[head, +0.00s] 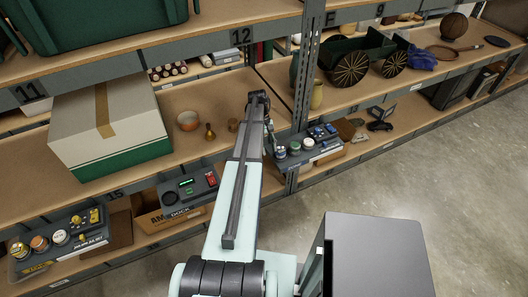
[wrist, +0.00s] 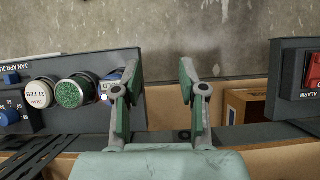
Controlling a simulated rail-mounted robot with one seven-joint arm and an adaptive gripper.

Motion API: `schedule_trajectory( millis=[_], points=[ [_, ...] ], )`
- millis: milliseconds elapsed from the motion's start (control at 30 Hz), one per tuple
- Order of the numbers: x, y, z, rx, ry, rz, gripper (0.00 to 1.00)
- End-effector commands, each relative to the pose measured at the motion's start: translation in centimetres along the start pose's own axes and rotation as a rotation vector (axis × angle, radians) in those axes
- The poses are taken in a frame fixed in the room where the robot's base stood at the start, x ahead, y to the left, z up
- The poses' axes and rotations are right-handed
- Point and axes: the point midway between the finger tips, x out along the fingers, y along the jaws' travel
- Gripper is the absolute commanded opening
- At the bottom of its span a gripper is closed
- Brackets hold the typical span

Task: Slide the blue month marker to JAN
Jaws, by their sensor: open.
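The month panel (wrist: 30,58) is at the left of the wrist view, with its lettering upside down. Its edge reads JAN, APR and JUL. A blue piece (wrist: 12,78) sits beside that lettering and looks like the month marker; its exact month cannot be read. In the head view the panel (head: 312,153) stands on the lower shelf, with small blue parts (head: 320,131) on its far side. My gripper (wrist: 158,72) is open and empty, right of the panel, its left finger overlapping the panel's end. In the head view my arm mostly hides the gripper.
Another blue knob (wrist: 11,117) is near. A panel with a red ALARM switch (wrist: 313,71) is at right. A shelf upright (head: 303,70) stands close to my arm.

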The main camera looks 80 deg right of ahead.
Motion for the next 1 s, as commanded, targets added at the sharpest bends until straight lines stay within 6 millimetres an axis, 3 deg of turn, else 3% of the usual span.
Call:
schedule_trajectory(
  millis=[100, 300, 1000],
  points=[
    [0.2, -2.1, 0.3, -0.003, -0.029, 0.016, 0.42],
    [0.6, -4.1, 0.4, -0.002, -0.056, 0.033, 0.42],
    [1.0, -5.2, -0.2, -0.01, -0.062, 0.044, 0.42]
  ],
)
